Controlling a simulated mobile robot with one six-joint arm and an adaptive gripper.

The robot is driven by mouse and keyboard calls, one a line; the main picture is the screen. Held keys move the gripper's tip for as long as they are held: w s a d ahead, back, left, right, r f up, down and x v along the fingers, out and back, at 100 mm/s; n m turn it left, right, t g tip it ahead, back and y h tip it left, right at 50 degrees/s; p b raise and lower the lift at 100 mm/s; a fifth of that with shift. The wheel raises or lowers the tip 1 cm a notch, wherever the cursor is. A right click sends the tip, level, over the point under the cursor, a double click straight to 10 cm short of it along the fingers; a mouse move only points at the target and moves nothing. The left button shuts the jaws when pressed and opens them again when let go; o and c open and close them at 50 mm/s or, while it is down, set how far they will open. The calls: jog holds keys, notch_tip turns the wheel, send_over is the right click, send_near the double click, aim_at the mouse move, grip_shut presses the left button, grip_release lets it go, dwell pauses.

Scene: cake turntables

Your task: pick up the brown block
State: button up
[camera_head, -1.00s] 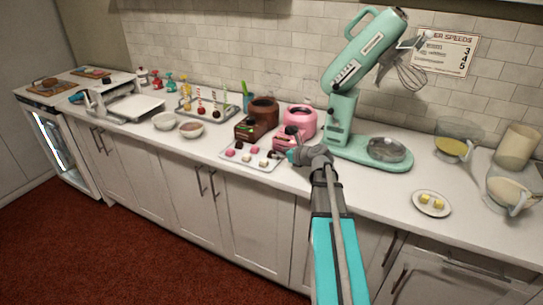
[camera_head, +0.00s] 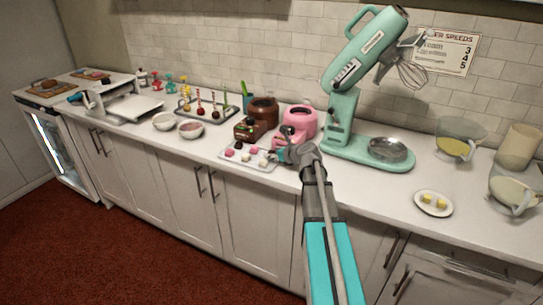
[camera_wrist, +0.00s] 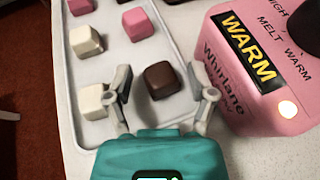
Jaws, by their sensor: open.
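The brown block (camera_wrist: 162,80) is a dark chocolate-coloured cube on the white tray (camera_wrist: 75,111) in the wrist view. My gripper (camera_wrist: 164,92) is open, with one finger on each side of the brown block. A gap shows between the block and each finger. In the head view my gripper (camera_head: 284,154) is over the right end of the tray (camera_head: 231,160), and it hides the block there.
White blocks (camera_wrist: 86,41) and pink blocks (camera_wrist: 138,24) share the tray; one white block (camera_wrist: 93,101) is close to my left finger. A pink melter (camera_wrist: 262,75) stands close on the right. The green mixer (camera_head: 343,125) is further right.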

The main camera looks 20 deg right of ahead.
jog(key=c, duration=0.7)
jog(key=shift+r, duration=0.25)
jog(key=shift+r+p, duration=0.75)
jog(key=shift+p, duration=0.25)
jog(key=s+r+p, duration=1.1)
jog(key=s, duration=0.3)
jog(key=shift+d, duration=0.2)
jog(key=shift+s, duration=0.15)
